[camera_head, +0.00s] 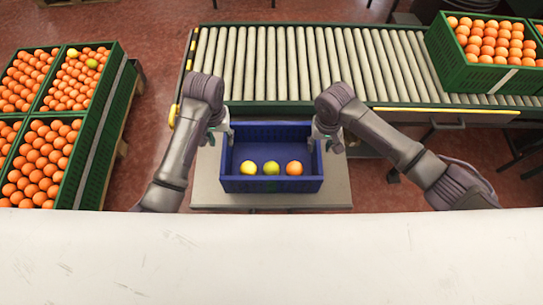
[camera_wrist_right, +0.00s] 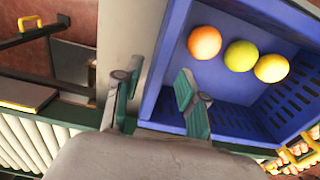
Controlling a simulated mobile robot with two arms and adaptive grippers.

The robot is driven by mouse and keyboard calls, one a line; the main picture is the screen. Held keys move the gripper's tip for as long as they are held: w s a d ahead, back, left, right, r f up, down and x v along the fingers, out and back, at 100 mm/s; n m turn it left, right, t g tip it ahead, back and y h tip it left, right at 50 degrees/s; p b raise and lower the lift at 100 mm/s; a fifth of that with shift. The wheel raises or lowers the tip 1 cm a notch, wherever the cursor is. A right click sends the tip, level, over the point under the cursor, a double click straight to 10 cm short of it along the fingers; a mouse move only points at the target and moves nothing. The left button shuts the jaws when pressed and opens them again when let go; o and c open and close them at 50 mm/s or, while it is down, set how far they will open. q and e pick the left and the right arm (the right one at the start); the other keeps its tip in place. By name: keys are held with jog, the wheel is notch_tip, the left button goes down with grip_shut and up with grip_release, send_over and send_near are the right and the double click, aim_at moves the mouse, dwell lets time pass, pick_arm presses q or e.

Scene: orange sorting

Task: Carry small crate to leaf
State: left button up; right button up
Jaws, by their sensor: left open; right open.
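The small blue crate (camera_head: 272,186) stands on a grey tabletop (camera_head: 335,190) in front of the roller conveyor. It holds a yellow fruit (camera_head: 248,168), a yellow-green fruit (camera_head: 271,168) and an orange one (camera_head: 294,168). My left gripper (camera_head: 222,130) is at the crate's left wall, open; its fingertips are hard to make out. My right gripper (camera_head: 328,138) is open at the right wall. In the right wrist view its fingers (camera_wrist_right: 157,75) straddle the crate's wall (camera_wrist_right: 172,45), one outside and one inside, with gaps. I cannot tell which surface is the leaf.
The roller conveyor (camera_head: 300,65) runs behind the crate and carries a green crate of oranges (camera_head: 462,75) at the right. Several full green crates (camera_head: 93,140) stand at the left. A white surface (camera_head: 270,255) fills the foreground.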

notch_tip(320, 180, up, 6)
jog(key=shift+f, duration=0.2)
dwell(0.4)
